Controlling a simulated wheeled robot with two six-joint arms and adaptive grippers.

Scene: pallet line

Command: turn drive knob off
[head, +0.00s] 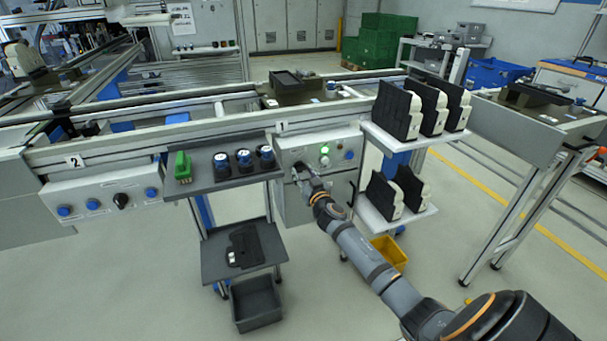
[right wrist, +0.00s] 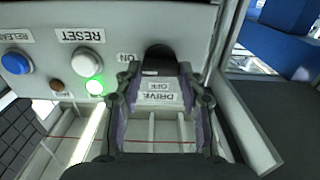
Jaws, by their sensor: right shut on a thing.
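The black drive knob (right wrist: 158,52) is on the grey control panel (right wrist: 115,18). In the right wrist view, which shows the panel upside down, the knob sits between the fingertips of my right gripper (right wrist: 155,78), which is shut on it. The labels ON, OFF and DRIVE show around it; the knob's pointer direction cannot be told. In the head view my right gripper (head: 300,173) is at the left part of the panel (head: 336,139) and mostly hides the knob. A green lamp (head: 324,161) on the panel is lit. My left gripper is not in view.
A white button (head: 325,150) and a blue button (head: 349,155) are to the right of the knob. A grey shelf (head: 222,183) with blue-topped parts is close on the left. White shelves (head: 415,141) with black-and-white parts stand on the right.

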